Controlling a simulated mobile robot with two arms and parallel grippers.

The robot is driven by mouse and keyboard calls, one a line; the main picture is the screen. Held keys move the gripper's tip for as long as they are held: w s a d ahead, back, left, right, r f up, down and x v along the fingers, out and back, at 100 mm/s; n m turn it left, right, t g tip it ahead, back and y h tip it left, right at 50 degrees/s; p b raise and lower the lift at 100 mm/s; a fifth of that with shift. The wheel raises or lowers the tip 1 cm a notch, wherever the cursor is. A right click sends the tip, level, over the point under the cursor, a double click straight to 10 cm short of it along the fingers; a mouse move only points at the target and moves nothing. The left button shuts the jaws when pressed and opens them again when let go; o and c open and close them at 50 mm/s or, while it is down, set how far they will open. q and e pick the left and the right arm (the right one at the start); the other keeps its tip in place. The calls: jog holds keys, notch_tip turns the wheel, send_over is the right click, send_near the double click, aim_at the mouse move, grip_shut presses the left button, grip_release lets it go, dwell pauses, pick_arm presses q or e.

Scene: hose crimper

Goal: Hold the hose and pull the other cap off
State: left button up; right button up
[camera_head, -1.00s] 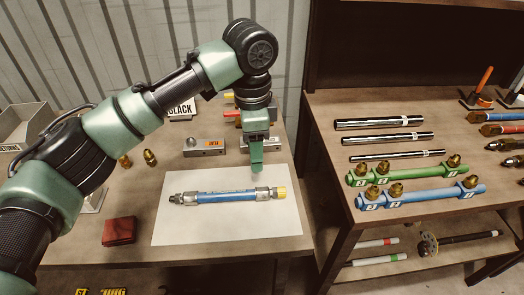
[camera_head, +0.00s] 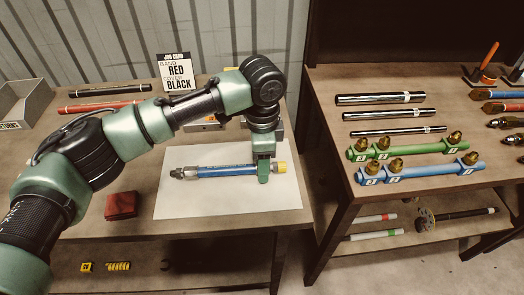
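The blue hose (camera_head: 228,170) lies across a white sheet (camera_head: 225,205) on the left table, with metal fittings at its ends. A yellow cap (camera_head: 281,168) sits on its right end. The left end shows a bare metal fitting (camera_head: 184,173). My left gripper (camera_head: 263,179) points down at the hose's right fitting, just left of the yellow cap. Its green finger covers part of that fitting. The other finger is hidden, so I cannot tell whether it grips. My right gripper is out of view.
A job card (camera_head: 177,72) reading band red, cover black stands at the back. A grey bin (camera_head: 22,105) is at far left. The right table holds steel rods (camera_head: 387,98) and green and blue racks (camera_head: 425,172).

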pick_arm(q)
jog(key=shift+f, duration=0.2)
jog(key=shift+c, duration=0.3)
grip_shut()
dwell(1.0)
dwell(0.4)
dwell(0.4)
